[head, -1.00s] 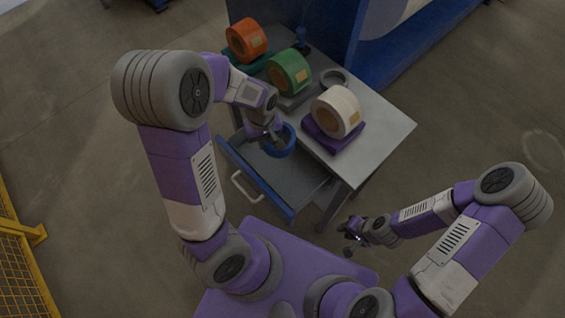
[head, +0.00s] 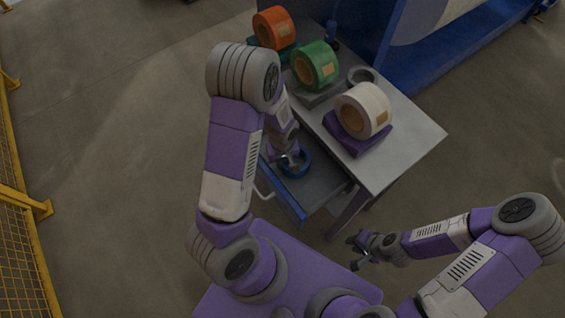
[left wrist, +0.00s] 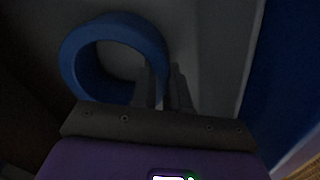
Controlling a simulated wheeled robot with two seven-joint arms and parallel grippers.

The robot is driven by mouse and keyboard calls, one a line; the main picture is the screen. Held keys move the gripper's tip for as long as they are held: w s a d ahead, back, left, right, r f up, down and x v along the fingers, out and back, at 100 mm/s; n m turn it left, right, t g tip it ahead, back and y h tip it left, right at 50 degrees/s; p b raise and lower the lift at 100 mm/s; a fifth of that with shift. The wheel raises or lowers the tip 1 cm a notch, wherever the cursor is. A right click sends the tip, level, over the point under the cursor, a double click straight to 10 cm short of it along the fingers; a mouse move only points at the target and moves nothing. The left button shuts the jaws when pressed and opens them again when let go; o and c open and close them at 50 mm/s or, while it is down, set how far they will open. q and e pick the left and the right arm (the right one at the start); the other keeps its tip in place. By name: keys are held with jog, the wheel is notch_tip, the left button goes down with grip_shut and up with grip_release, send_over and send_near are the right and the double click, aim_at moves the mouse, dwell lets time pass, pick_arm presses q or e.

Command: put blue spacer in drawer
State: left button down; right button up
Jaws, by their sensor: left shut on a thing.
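The blue spacer (head: 306,164) is a thick ring. It is at the open drawer (head: 329,193) below the table top, within the drawer's outline in the head view. My left gripper (head: 291,160) is shut on the ring's wall. In the left wrist view the blue spacer (left wrist: 68,62) shows beside the fingers (left wrist: 165,90), which cover part of its right side. I cannot tell whether the ring touches the drawer floor. My right gripper (head: 358,250) hangs empty in front of the table, and its jaw opening is too small to judge.
On the table (head: 415,140) stand an orange roll (head: 266,29), a green roll (head: 322,57) and a white roll (head: 371,104) on bases. A grey ring (head: 361,75) lies behind the white roll. A blue machine (head: 383,40) stands behind. A yellow fence (head: 22,240) is at left.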

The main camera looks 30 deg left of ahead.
pick_arm(q)
jog(key=shift+f, duration=0.1)
jog(key=shift+f, duration=0.15)
jog(key=c, duration=1.1)
grip_release()
jog(key=shift+r, duration=0.25)
notch_tip(320, 180, up, 12)
jog(key=p, duration=0.4)
jog(key=shift+p, duration=0.35)
jog(key=shift+f, duration=0.1)
